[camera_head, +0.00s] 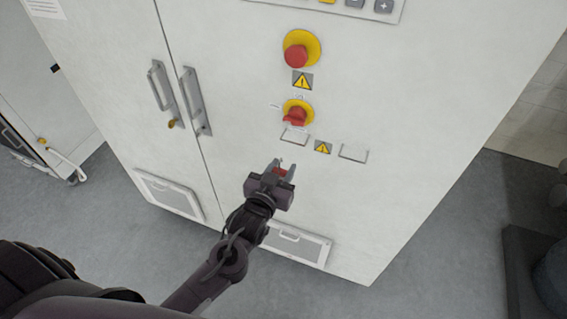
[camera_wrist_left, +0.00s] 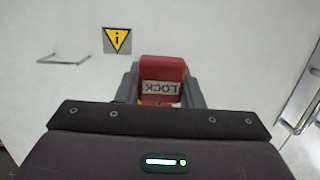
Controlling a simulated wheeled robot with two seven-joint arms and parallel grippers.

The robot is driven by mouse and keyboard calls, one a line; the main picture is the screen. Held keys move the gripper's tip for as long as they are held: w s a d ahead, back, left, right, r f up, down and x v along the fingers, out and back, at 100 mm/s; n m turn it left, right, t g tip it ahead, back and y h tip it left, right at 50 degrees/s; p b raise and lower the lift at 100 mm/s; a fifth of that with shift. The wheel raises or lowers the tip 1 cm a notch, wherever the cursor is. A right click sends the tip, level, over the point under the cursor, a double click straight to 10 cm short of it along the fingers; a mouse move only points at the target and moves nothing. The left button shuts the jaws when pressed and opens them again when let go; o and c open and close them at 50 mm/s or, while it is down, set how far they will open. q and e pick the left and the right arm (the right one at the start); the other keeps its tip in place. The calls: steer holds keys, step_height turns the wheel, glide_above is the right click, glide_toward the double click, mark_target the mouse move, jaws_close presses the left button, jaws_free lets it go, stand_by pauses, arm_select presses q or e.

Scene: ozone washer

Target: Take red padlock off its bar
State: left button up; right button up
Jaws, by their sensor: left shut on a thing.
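A red padlock (camera_wrist_left: 163,72) with an upside-down LOCK label sits between the fingers of my left gripper (camera_head: 280,169). The gripper is shut on it; the padlock also shows in the head view as a small red patch (camera_head: 280,172). On the white cabinet front, a thin pale bar (camera_head: 294,136) is just above the gripper, below the lower red switch. In the head view a gap shows between padlock and bar. The shackle is too small to make out clearly. My right gripper is not in view.
The white cabinet (camera_head: 235,120) carries a second bar (camera_head: 353,152), yellow warning signs (camera_head: 323,147), a red switch on a yellow base (camera_head: 297,114), a red emergency button (camera_head: 297,54) and door handles (camera_head: 195,100). Grey floor (camera_head: 420,270) lies open at the right.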

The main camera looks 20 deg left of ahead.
arm_select(q)
steer(key=shift+s+p, duration=0.55)
steer(key=shift+s, duration=0.85)
steer(key=shift+s, duration=0.1)
